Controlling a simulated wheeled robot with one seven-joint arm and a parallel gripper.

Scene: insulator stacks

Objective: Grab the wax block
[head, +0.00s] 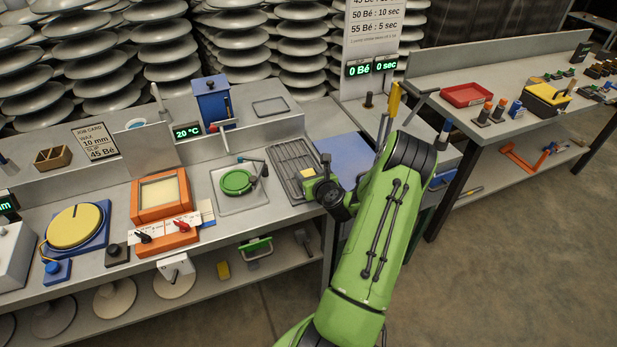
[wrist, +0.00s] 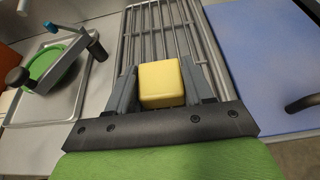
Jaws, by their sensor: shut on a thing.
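The wax block (wrist: 161,84) is a pale yellow cube with rounded edges. In the wrist view it sits between the two grey fingers of my gripper (wrist: 163,90), which is shut on it. Behind it is a grey slatted rack (wrist: 158,28); I cannot tell whether the block touches the slats. In the head view, my gripper (head: 318,178) is at the lower part of the rack (head: 292,158), and a small yellow bit of the block (head: 308,173) shows beside it. My green arm reaches in from the lower right.
Left of the rack is a metal tray with a green round tool (head: 236,182). A blue plate (head: 345,155) lies to the right. An orange-framed box (head: 160,195) and a blue container (head: 211,98) stand further left. Uprights (head: 393,100) rise close behind my arm.

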